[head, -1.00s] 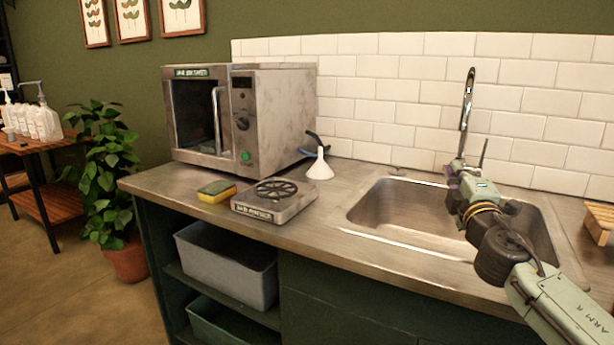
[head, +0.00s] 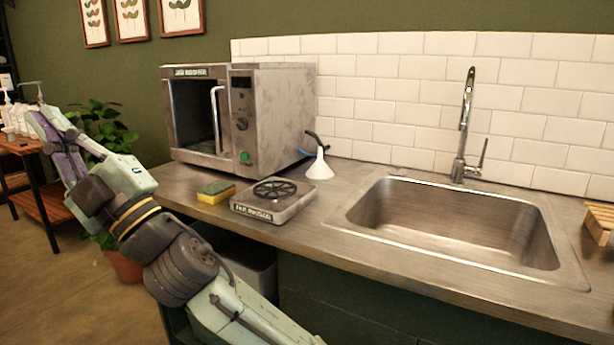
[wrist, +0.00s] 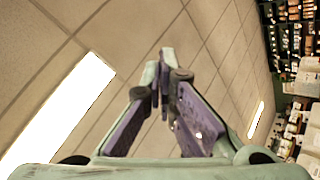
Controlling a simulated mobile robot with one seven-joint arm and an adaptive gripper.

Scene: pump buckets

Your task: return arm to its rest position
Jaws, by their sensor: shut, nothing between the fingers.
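My arm reaches from the bottom middle of the head view up to the left. My gripper (head: 40,118) is at the far left, raised in front of the side table and left of the counter. It is shut and empty. In the wrist view, the fingers of my gripper (wrist: 165,62) come together at their tips, with purple pads along their inner sides. The ceiling lies behind them, and nothing is held.
The counter (head: 330,222) carries a steel oven (head: 270,115), a sponge (head: 215,192), a small burner (head: 272,200), a white funnel (head: 320,166) and an empty sink (head: 455,225). A potted plant (head: 112,130) and a wooden table (head: 38,205) with bottles stand behind my arm.

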